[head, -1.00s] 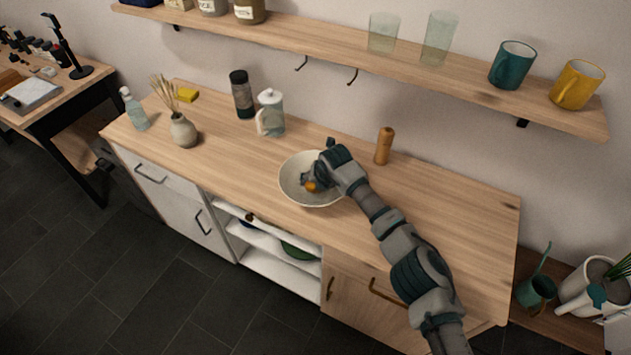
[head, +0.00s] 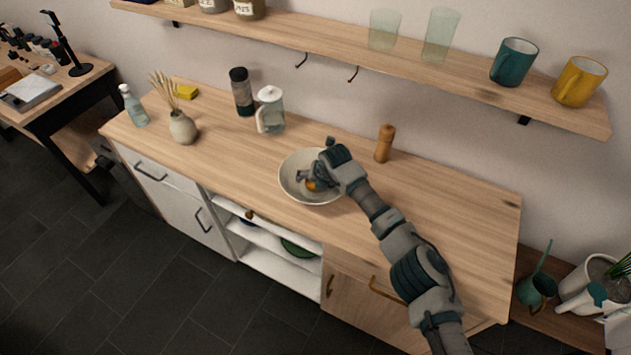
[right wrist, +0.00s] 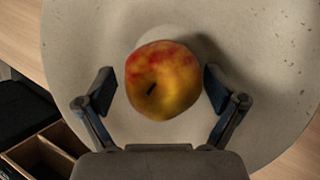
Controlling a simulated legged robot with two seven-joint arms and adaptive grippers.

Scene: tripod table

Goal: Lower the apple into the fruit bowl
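The apple (right wrist: 164,80), red and yellow with a dark stem, is inside the pale speckled fruit bowl (right wrist: 75,40). In the head view a small orange part of the apple (head: 312,185) shows below my right gripper (head: 310,179), inside the bowl (head: 291,190). In the right wrist view my right gripper (right wrist: 160,90) has one finger on each side of the apple, with a narrow gap at both sides, so it is open. The apple's underside is hidden. My left gripper is not in view.
The bowl stands on the wooden counter (head: 440,205). A wooden mill (head: 384,144) stands right of it; a glass jug (head: 271,112), a dark bottle (head: 242,92) and a vase (head: 183,128) stand to the left. A shelf (head: 330,50) with cups hangs above.

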